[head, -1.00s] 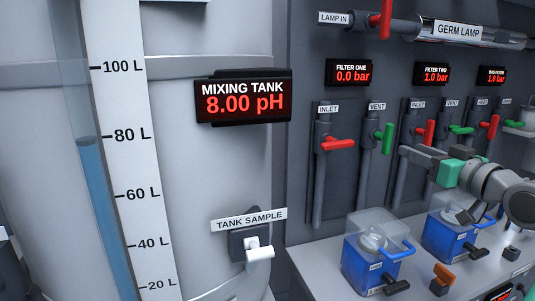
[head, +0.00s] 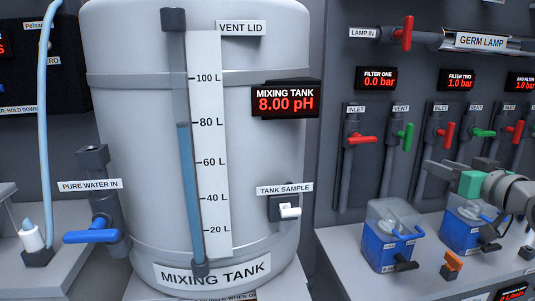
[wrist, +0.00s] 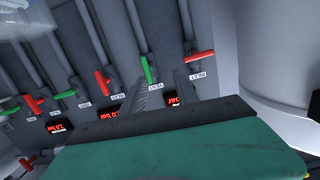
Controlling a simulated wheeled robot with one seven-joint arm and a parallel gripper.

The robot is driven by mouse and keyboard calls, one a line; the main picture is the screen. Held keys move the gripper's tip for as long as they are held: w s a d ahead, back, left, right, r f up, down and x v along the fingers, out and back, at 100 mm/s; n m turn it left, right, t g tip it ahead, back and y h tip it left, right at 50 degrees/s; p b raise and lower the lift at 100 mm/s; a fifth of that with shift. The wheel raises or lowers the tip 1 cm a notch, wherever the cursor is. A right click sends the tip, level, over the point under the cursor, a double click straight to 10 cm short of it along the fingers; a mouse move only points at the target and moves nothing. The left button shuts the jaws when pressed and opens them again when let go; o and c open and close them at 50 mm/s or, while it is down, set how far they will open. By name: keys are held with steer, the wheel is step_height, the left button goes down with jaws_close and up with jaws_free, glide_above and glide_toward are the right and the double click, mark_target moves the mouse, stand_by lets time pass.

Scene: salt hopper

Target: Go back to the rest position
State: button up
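My gripper (head: 447,168) is at the right of the head view, in front of the filter panel and above the blue filter boxes. It points left, with a green block behind its fingers. In the wrist view my gripper (wrist: 165,82) has its two grey fingers apart, with nothing between them. The red and green valve handles show beyond the fingertips, upside down. I cannot tell the exact distance to them, but no touching shows. The rest of my arm runs off the right edge of the head view.
The mixing tank (head: 140,120) stands left of centre, its display (head: 285,98) reading 8.00 pH. A blue-handled pure water valve (head: 92,236) juts out at left. Filter boxes (head: 392,238) stand on the counter under my arm. The red inlet handle (head: 361,138) sticks out from the panel.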

steer(key=a+f+g+p, duration=0.2)
steer(key=a+g+p, duration=0.1)
steer(key=a+p, duration=0.5)
steer(key=a+f+g+p, duration=0.25)
steer(key=a+p, duration=0.25)
steer(key=a, duration=0.5)
steer(key=s+a+f+g+p, duration=0.2)
steer(key=s+p, duration=0.1)
steer(key=s, duration=0.3)
steer(key=s+a+f+g+h+p, duration=0.1)
steer(key=s+a+f+g+p, duration=0.1)
steer(key=s, duration=0.4)
steer(key=s+a+f+g+h+p, duration=0.1)
steer(key=s+a+g+p, duration=0.2)
steer(key=s, duration=0.3)
steer(key=shift+s+a+f+m+g+p, duration=0.35)
steer(key=shift+s+f+m+p, duration=0.05)
steer(key=shift+p, duration=0.4)
